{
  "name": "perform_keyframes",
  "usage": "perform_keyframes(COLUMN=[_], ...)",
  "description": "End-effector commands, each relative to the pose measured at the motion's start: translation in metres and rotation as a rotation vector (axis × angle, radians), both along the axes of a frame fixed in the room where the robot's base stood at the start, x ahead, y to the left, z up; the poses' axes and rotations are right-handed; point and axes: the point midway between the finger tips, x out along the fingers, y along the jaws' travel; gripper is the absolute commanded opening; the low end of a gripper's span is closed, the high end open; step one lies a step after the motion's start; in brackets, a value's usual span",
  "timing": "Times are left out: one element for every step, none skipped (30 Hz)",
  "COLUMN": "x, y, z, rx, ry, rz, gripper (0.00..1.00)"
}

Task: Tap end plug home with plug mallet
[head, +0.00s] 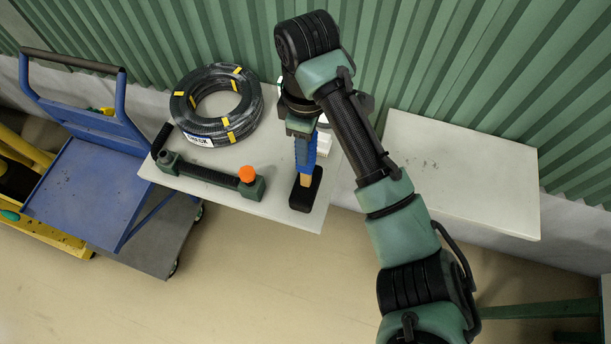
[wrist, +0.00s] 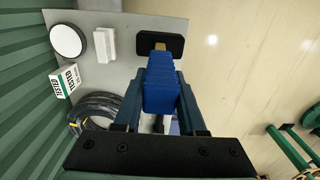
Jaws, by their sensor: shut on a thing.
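The plug mallet has a black head (head: 307,190) and a blue grip with a short wooden neck. My gripper (head: 302,132) is shut on the blue grip, and in the wrist view its fingers (wrist: 160,85) clasp both sides of it. The mallet head is near the front edge of the table; I cannot tell whether it touches the top. It also shows in the wrist view (wrist: 174,42). The orange end plug (head: 247,174) stands up from the right green block of a dark bar fixture (head: 208,175), left of the mallet head and apart from it. The wrist view does not show the plug.
A black hose coil (head: 192,118) with yellow bands lies on the light table (head: 283,210) behind the fixture. A white block (wrist: 105,44), a round disc (wrist: 68,40) and a labelled box (wrist: 64,82) stand nearby. A blue cart (head: 80,190) is left; a bare bench (head: 460,170) is right.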

Motion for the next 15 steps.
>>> perform_keyframes(x=[0.001, 0.001, 0.001, 0.001, 0.001, 0.001, 0.001, 0.001, 0.0, 0.0, 0.0, 0.001, 0.001, 0.0, 0.0], y=[0.0, 0.0, 0.0, 0.0, 0.0, 0.0, 0.0, 0.0, 0.0, 0.0, 0.0, 0.0, 0.0, 0.0, 0.0], z=[0.006, 0.008, 0.009, 0.011, 0.012, 0.014, 0.015, 0.016, 0.018, 0.019, 0.021, 0.023, 0.024, 0.025, 0.027], rx=[0.0, 0.0, 0.0, 0.0, 0.0, 0.0, 0.0, 0.0, 0.0, 0.0, 0.0, 0.0, 0.0, 0.0, 0.0], ry=[-0.003, -0.003, -0.003, -0.003, -0.003, -0.003, -0.003, -0.003, -0.003, -0.002, -0.002, -0.002, -0.002, -0.002, -0.003], rz=[0.0, 0.0, 0.0, 0.001, 0.001, 0.001, 0.001, 0.001, 0.001, 0.001, 0.001, 0.001, 0.001, 0.001, 0.001], gripper=[0.0, 0.0, 0.0, 0.0, 0.0, 0.0, 0.0, 0.0, 0.0, 0.0, 0.0, 0.0, 0.0, 0.0, 0.0])
